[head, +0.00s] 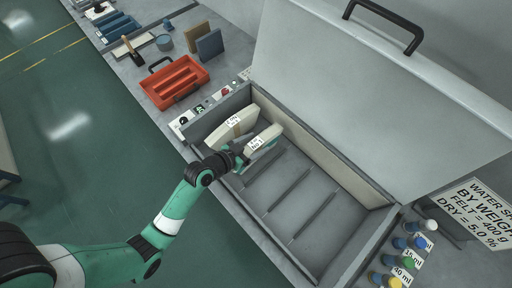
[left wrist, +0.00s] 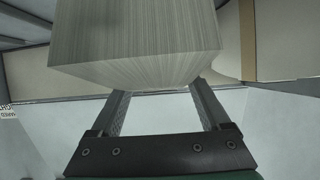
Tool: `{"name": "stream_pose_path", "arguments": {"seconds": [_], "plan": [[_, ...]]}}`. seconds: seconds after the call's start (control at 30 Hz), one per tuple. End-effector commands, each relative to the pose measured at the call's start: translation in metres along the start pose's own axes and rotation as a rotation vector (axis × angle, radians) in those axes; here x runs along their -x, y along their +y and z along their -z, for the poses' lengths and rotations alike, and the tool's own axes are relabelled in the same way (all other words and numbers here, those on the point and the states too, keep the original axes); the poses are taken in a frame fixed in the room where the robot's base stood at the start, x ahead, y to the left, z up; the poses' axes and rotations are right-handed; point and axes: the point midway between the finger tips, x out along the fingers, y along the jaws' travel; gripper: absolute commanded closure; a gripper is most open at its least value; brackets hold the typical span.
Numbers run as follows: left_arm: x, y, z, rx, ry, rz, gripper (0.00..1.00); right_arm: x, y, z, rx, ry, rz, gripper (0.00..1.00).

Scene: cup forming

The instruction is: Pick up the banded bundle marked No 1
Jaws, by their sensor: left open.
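Two pale labelled bundles stand at the left end of the open grey box. The nearer bundle (head: 268,137) has a white label that seems to read No 1, though the print is small. The farther bundle (head: 222,134) has a brown band and its own label. My left gripper (head: 241,152) is at the near bundle's left end, partly hidden. In the left wrist view, the layered edge of a bundle (left wrist: 140,40) fills the top middle. The open fingers (left wrist: 158,100) reach up below it, their tips hidden behind it. My right gripper is not in view.
The box's raised lid (head: 370,80) stands behind. The box floor right of the bundles is empty apart from thin dividers (head: 288,190). A red tray (head: 175,82) and a control panel (head: 205,106) lie to the left; several capped bottles (head: 402,243) stand at right.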

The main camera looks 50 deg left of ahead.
Motion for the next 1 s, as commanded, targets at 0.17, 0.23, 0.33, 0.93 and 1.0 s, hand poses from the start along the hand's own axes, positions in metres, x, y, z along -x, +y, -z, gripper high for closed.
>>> {"name": "stream_pose_path", "arguments": {"seconds": [0.17, 0.23, 0.33, 0.93, 1.0], "plan": [[-0.0051, -0.0001, 0.0000, 0.000, -0.001, 0.001, 0.20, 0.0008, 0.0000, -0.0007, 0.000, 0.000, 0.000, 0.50], [-0.0049, -0.0001, 0.0000, 0.000, -0.001, 0.001, 0.20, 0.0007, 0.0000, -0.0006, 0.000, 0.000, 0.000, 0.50], [-0.0048, -0.0001, 0.0000, 0.000, -0.001, 0.001, 0.34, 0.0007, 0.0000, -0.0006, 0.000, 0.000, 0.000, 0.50], [-0.0046, -0.0001, 0.0000, 0.000, -0.001, 0.000, 1.00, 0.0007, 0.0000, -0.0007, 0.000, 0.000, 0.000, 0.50], [-0.0046, -0.0001, 0.0000, 0.000, -0.001, 0.000, 1.00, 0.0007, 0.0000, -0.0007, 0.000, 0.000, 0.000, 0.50]]}}
